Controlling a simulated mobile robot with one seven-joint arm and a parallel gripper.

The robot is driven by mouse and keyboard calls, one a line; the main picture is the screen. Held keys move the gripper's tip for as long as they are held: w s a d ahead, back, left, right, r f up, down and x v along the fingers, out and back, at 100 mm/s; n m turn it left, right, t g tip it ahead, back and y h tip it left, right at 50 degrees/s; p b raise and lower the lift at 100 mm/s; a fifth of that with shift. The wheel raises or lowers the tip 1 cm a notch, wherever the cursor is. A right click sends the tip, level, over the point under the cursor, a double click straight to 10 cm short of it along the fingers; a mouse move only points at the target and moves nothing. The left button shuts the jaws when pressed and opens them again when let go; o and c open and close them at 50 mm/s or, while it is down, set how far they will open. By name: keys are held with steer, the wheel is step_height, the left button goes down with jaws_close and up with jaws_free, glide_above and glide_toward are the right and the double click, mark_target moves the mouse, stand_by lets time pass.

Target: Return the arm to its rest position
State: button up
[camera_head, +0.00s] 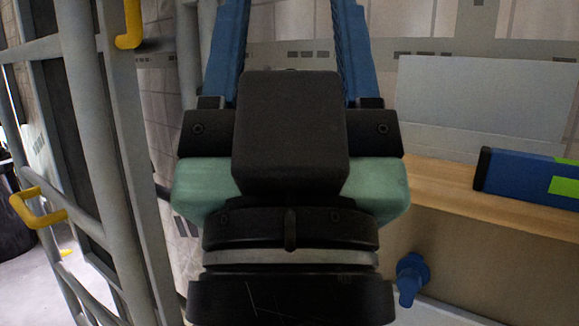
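My gripper (291,30) fills the middle of the head view and points away from the camera. Its two blue fingers stand wide apart, with only wall showing between them, so it is open and looks empty. The fingertips are cut off by the top edge. My black and green gripper body and wrist hide the area below and behind them.
A grey metal frame (135,180) with yellow handles (38,205) stands close on the left. On the right, a blue and green box (525,178) lies on a wooden ledge (445,187), with a blue knob (412,275) below. A grey panel (480,100) is behind.

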step_height(320, 180, up, 31)
steer(key=p, duration=2.9)
steer(key=shift+r, duration=0.2)
